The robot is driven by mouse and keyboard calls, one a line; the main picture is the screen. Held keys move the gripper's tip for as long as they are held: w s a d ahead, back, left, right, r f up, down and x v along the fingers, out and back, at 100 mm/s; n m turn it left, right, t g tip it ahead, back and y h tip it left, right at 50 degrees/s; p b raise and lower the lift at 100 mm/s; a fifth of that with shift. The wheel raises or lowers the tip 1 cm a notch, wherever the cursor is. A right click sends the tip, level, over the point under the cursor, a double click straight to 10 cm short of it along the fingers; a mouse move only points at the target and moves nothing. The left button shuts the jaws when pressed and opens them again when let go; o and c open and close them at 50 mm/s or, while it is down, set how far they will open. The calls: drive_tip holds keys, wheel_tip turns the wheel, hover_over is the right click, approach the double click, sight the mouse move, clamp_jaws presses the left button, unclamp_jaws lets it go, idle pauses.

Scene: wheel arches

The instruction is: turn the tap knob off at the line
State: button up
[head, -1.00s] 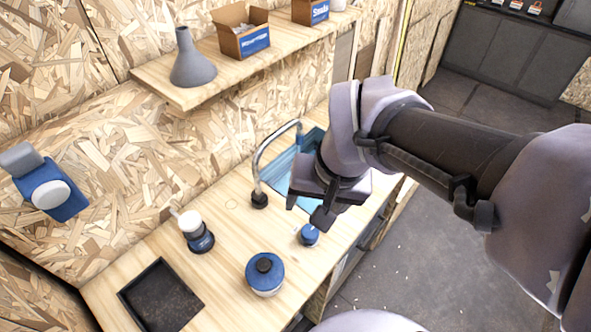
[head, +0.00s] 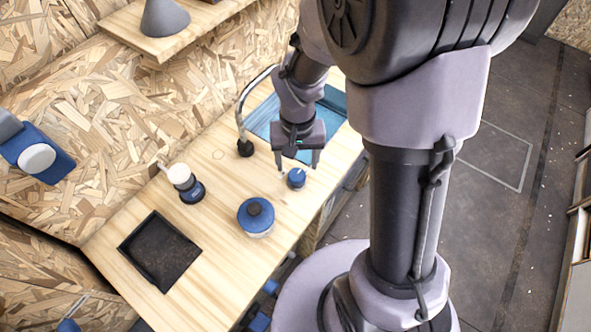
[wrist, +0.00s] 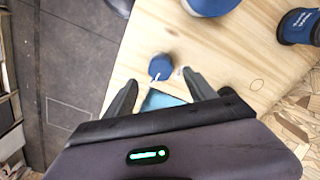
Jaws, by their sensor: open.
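The tap knob (head: 296,179) is a small round blue knob on the wooden counter, in front of the sink. It also shows in the wrist view (wrist: 160,67), with a thin pale mark on its top. A short white line (wrist: 181,71) lies on the counter beside the knob. The grey curved tap (head: 243,105) stands at the back edge of the blue sink (head: 262,118). My gripper (head: 298,166) points down over the knob, its fingers apart and empty. In the wrist view the knob appears just beyond the fingertips, between them; contact cannot be told.
A blue-lidded pot (head: 256,216), a blue and white bottle (head: 186,184) and a black tray (head: 158,252) stand left of the knob. A shelf (head: 150,40) with a grey funnel (head: 163,16) is above. Bare counter lies between the bottle and tap.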

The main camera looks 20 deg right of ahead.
sight(297, 175)
wheel_tip(297, 175, down, 6)
drive_tip(key=shift+b, duration=0.75)
drive_tip(key=shift+c, duration=0.2)
drive_tip(key=c, duration=1.3)
drive_tip(key=n+p, duration=0.1)
drive_tip(key=n, duration=0.3)
drive_tip(key=shift+r+n, duration=0.1)
drive_tip(key=shift+n, duration=0.2)
drive_tip(key=shift+n+p, duration=0.3)
drive_tip(key=shift+n, duration=1.7)
